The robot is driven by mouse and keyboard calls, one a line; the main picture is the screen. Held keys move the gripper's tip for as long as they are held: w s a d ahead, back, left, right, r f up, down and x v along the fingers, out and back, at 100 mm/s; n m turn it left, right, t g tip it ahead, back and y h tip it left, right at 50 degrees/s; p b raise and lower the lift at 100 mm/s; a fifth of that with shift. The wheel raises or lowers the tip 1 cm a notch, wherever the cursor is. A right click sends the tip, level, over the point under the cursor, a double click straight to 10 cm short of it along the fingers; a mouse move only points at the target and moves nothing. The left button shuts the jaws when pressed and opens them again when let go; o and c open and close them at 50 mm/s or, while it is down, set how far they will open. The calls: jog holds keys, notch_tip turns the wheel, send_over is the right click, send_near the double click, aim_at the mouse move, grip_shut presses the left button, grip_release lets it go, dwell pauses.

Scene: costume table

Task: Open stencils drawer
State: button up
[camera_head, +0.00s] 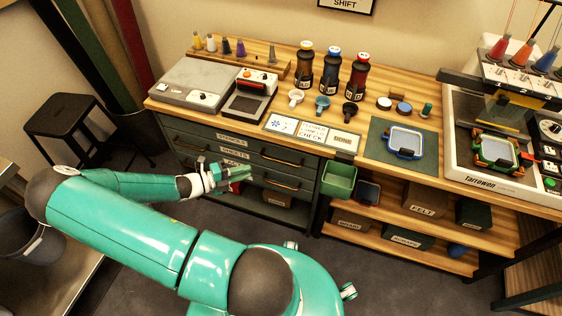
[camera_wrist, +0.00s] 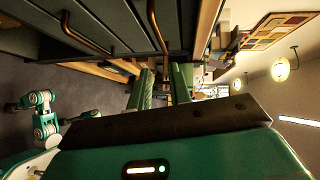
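The dark green drawer cabinet stands under the wooden worktop, and its drawers look shut. The stencils drawer (camera_head: 268,151) seems to be the top one, under the uppermost small label (camera_head: 231,138); the lettering is hard to read. Its copper bar handle (camera_head: 282,160) shows on the right; a handle also shows in the wrist view (camera_wrist: 156,28), near the worktop edge. My gripper (camera_head: 240,173) is in front of the cabinet, partly covering the lower drawer fronts. In the wrist view my gripper (camera_wrist: 162,84) has its green fingers apart with nothing between them. The nearer handle lies beyond the fingertips; contact is not visible.
A lower drawer handle (camera_head: 283,184) is just below, and shows in the wrist view (camera_wrist: 84,35). A green bin (camera_head: 338,181) hangs right of the drawers. A black stool (camera_head: 66,125) stands at left. Bottles, a scale and a press crowd the worktop (camera_head: 225,118).

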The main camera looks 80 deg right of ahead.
aim_at(281, 161)
jog(key=x, duration=1.4)
jog(key=shift+s+d+r, duration=0.15)
jog(key=shift+s+d, duration=0.05)
jog(key=shift+d, duration=0.1)
grip_shut()
